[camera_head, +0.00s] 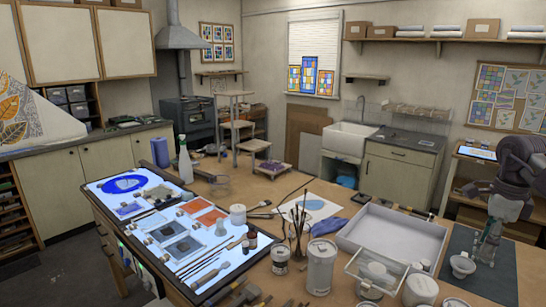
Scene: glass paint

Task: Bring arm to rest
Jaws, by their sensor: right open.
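My right arm comes in at the right edge, and my right gripper (487,252) points down over the dark mat (508,276) on the right part of the worktable. The gripper is open. It is close to a small white bowl (462,266) on its left, and I cannot tell whether they touch. My left gripper is not in view.
A white tray (437,240) and a clear-sided box (350,264) stand left of the mat. White jars (321,262) and a brush pot crowd the front. A lit panel (92,187) with glass pieces and a spray bottle (185,162) are at left.

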